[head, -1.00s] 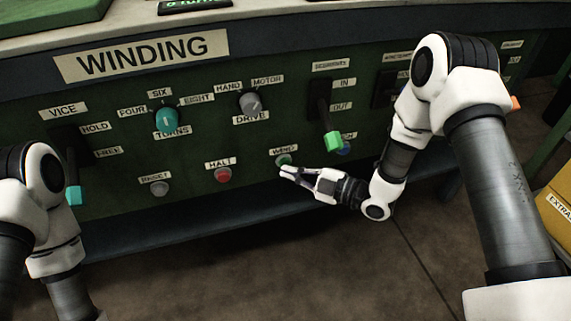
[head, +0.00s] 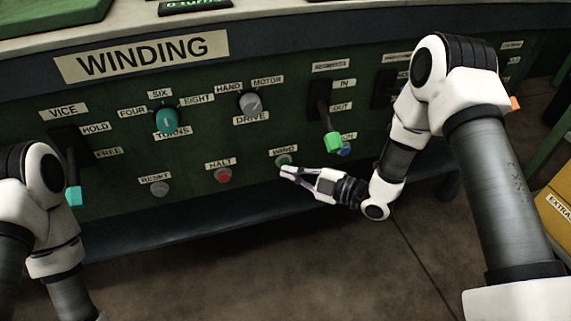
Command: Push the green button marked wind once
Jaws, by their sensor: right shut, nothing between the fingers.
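The green button (head: 283,160) sits under the WIND label (head: 284,149) on the dark green WINDING panel (head: 200,140). My right gripper (head: 284,171) is shut and empty, with its fingertips just below the button in the head view. The fingers overlap the button's lower edge or lie very close to it; I cannot tell whether they touch it. My left arm (head: 40,215) is at the left edge, and its gripper is not in view.
A red HALT button (head: 223,175) and a grey RESET button (head: 159,188) lie left of the green one. A green-tipped lever (head: 333,141) and a blue button (head: 344,149) are to its right. A teal knob (head: 166,121) and grey knob (head: 250,103) sit above.

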